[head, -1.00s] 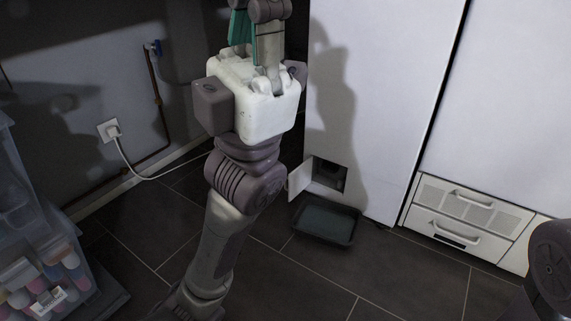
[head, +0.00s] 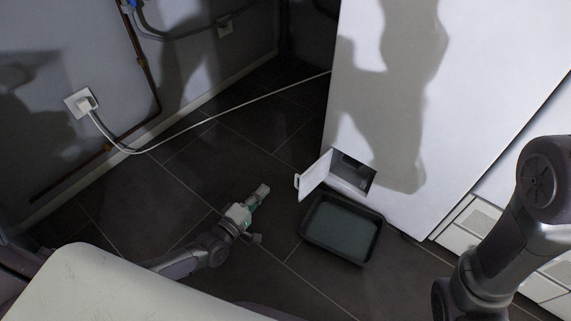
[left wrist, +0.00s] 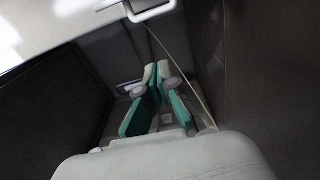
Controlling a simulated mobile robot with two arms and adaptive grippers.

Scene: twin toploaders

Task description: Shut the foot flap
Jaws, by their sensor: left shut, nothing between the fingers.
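The foot flap (head: 317,174) is a small white door at the bottom of the white machine (head: 390,110). It stands open, swung out to the left of a dark square opening (head: 352,174), with a small handle on its outer edge. My left gripper (head: 265,190) is low over the floor, left of the flap and apart from it, its fingers shut and empty. In the left wrist view the shut fingertips (left wrist: 157,68) point towards a white looped handle (left wrist: 150,11) at the top, which looks like the flap's. My right gripper is out of view.
A dark shallow tray (head: 342,228) with greyish contents sits on the floor just below the flap and opening. A white cable (head: 200,124) runs from a wall socket (head: 82,103) across to behind the machine. My right arm shows at right.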

